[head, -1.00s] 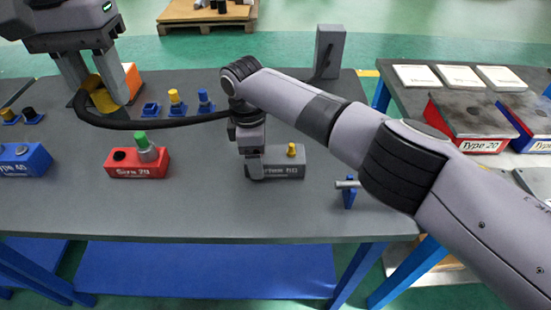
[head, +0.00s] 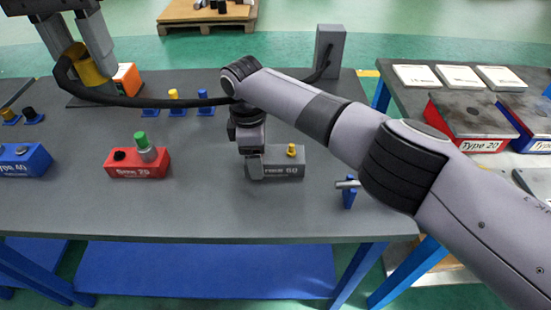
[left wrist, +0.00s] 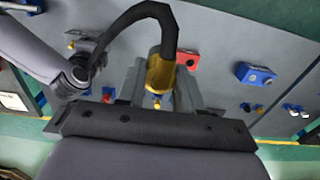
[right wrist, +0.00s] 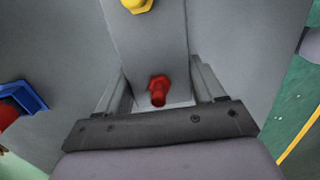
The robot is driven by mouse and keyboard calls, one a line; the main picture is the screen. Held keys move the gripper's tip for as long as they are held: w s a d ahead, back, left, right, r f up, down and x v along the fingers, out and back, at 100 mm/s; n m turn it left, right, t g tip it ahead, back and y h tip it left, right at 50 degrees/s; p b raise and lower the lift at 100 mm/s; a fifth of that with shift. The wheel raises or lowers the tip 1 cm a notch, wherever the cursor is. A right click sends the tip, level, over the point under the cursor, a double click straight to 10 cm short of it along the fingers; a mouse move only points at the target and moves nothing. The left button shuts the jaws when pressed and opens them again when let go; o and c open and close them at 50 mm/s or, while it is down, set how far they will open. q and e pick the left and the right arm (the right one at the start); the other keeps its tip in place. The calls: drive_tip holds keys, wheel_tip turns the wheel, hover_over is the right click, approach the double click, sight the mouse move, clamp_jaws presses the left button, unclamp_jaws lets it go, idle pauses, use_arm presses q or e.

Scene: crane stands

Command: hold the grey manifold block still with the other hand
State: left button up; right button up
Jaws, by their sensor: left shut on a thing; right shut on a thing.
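The grey manifold block (head: 285,168) stands on the table with a yellow fitting (head: 291,150) on top. My right gripper (head: 254,165) is shut on its left end. In the right wrist view the block (right wrist: 150,50) lies between the fingers, with a red fitting (right wrist: 157,88) near them. My left gripper (head: 92,66) is shut on a yellow hose end (head: 90,74), raised at the back left. The yellow hose end also shows in the left wrist view (left wrist: 156,75), between the fingers. A black hose (head: 150,103) runs from it toward a grey upright box (head: 329,48), passing behind my right arm.
A red block (head: 137,168) with a green-topped fitting and a blue block (head: 25,161) stand at the left. Small blue stands with yellow and blue pieces (head: 205,104) are behind them. A blue bracket with a metal pin (head: 349,195) is at the front right.

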drive_tip(key=o, duration=1.3)
drive_tip(key=shift+o, duration=0.2)
drive_tip(key=shift+r, duration=0.1)
use_arm(q)
wheel_tip(320, 180, up, 4)
drive_tip(key=p, duration=0.5)
drive_tip(key=shift+r, duration=0.1)
use_arm(e)
wheel_tip(320, 180, up, 16)
drive_tip(key=shift+a+r, duration=0.25)
drive_tip(key=shift+a, duration=0.15)
